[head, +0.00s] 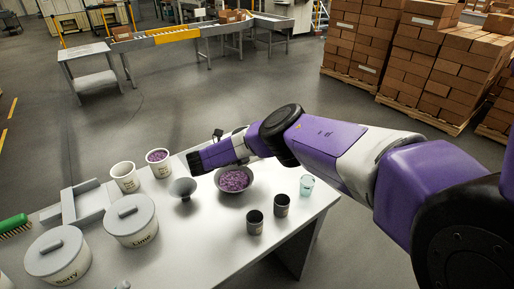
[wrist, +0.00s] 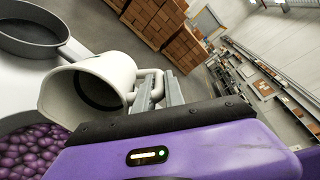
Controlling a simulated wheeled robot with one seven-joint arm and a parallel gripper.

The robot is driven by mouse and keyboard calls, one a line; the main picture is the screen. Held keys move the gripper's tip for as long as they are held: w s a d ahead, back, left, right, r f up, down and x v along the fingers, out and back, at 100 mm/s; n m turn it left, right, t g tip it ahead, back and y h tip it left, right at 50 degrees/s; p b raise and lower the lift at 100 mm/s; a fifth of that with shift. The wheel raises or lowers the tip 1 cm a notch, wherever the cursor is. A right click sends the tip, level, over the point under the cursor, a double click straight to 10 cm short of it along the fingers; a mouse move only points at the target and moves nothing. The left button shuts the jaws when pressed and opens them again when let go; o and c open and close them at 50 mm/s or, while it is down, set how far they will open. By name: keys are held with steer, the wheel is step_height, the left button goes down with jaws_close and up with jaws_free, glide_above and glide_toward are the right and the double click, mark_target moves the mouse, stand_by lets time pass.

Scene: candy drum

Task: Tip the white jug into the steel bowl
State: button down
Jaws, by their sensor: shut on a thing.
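The white jug (wrist: 95,82) shows in the wrist view, tipped on its side with its mouth towards the left. My gripper (wrist: 167,92) is shut on its handle. The part of the inside that I see looks empty. The steel bowl (head: 235,190) stands on the table in the head view, full of purple candies (head: 234,180). Candies also show in the wrist view (wrist: 28,152), below the jug's mouth. In the head view my arm reaches over the table behind the bowl, and I cannot make out the jug there.
On the table (head: 215,240) stand a grey funnel (head: 183,190), two dark cups (head: 255,222), a pale glass (head: 306,185), two white tubs (head: 125,178), lidded tubs (head: 131,222) and a grey tray (head: 85,205).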

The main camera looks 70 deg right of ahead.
steer(key=shift+s+d+y, duration=0.1)
steer(key=shift+d+y, duration=0.05)
steer(key=shift+y, duration=0.15)
steer(key=t+y, duration=0.1)
steer(key=s+d+f+y, duration=0.1)
steer(key=shift+s+d+t+y, duration=0.15)
steer(key=shift+d+t+y, duration=0.15)
steer(key=shift+t, duration=0.1)
steer(key=d+t+y, duration=0.1)
steer(key=y, duration=0.1)
steer(key=s+f+t+y, duration=0.1)
steer(key=y, duration=0.1)
steer(key=shift+d+f, duration=0.2)
steer(key=shift+d, duration=0.2)
steer(key=f+t+y+b, duration=0.1)
steer(key=y, duration=0.1)
steer(key=f+t+y+b, duration=0.1)
steer(key=y, duration=0.1)
steer(key=f+t+y+b, duration=0.1)
steer(key=y, duration=0.1)
steer(key=shift+s+a+f+t+y, duration=0.1)
steer(key=shift+a+f+t+y, duration=0.1)
steer(key=shift+f+t+y, duration=0.15)
